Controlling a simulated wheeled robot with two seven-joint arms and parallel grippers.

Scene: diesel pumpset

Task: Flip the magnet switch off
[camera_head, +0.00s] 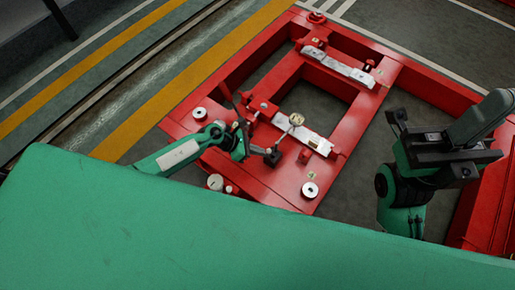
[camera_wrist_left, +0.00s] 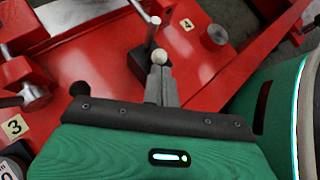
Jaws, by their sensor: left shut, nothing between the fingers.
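The magnet base is a small dark block (camera_head: 274,157) on the near crossbeam of the red frame. A thin rod rises from it towards a round dial gauge (camera_head: 296,119). In the left wrist view the dark block (camera_wrist_left: 138,64) is partly hidden behind my fingers. A pale round knob (camera_wrist_left: 159,56) shows just past the fingertips; I cannot tell if they touch it. My left gripper (camera_head: 262,151) is shut and empty, close beside the block; its fingers also show in the left wrist view (camera_wrist_left: 158,72). My right gripper (camera_head: 468,150) is off to the right, away from the block; its fingers are unclear.
The red frame (camera_head: 345,130) has raised beams, silver plates (camera_head: 338,68) and several round pads (camera_head: 310,190) around the block. A green surface (camera_head: 200,230) fills the near foreground. Open grey floor lies at the upper right.

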